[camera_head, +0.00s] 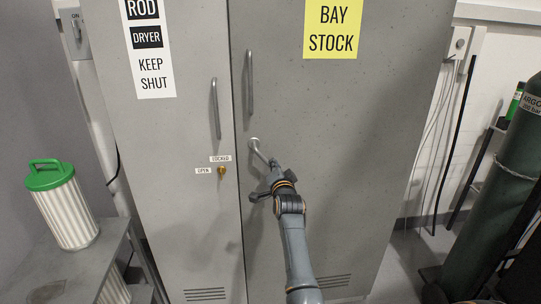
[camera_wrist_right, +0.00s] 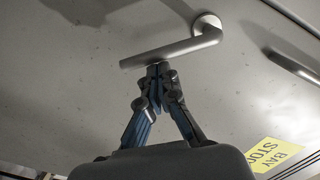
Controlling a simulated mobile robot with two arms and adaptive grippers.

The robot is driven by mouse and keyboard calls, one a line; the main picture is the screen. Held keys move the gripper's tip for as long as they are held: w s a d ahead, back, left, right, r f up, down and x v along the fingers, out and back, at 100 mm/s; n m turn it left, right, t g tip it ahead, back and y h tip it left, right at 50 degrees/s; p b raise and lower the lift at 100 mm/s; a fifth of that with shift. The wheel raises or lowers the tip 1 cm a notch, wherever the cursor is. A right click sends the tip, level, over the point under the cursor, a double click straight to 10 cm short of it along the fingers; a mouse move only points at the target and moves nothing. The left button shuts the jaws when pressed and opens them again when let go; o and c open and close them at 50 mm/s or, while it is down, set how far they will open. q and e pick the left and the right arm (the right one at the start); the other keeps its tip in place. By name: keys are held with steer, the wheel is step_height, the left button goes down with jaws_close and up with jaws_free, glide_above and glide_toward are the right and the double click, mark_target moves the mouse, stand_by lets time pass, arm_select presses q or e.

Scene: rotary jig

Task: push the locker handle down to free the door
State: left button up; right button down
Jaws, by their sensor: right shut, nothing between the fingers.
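The grey locker's right door (camera_head: 330,110) appears closed. Its silver lever handle (camera_head: 257,149) has a round base on the door and slants down to the right in the head view. The lever also shows in the right wrist view (camera_wrist_right: 175,51), unobstructed along most of its length. My right gripper (camera_head: 273,166) is shut and empty, its fingertips (camera_wrist_right: 158,70) together at the lever's free half. I cannot tell whether they touch it or sit just short of it. My left gripper is not in view.
Two vertical pull bars (camera_head: 215,108) (camera_head: 250,82) flank the door seam. A brass knob (camera_head: 221,172) sits by OPEN and LOCKED labels on the left door. A green-lidded canister (camera_head: 66,208) stands on a bench at left. A dark green cylinder (camera_head: 500,190) stands at right.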

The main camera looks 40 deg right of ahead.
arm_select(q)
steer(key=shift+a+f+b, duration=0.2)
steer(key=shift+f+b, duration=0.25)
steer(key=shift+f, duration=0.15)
arm_select(e)
steer(key=m, duration=0.1)
steer(key=a+f+m, duration=0.1)
steer(key=m, duration=0.1)
steer(key=w+f+m, duration=0.1)
steer(key=shift+w+a+f+m, duration=0.1)
steer(key=shift+a+m, duration=0.3)
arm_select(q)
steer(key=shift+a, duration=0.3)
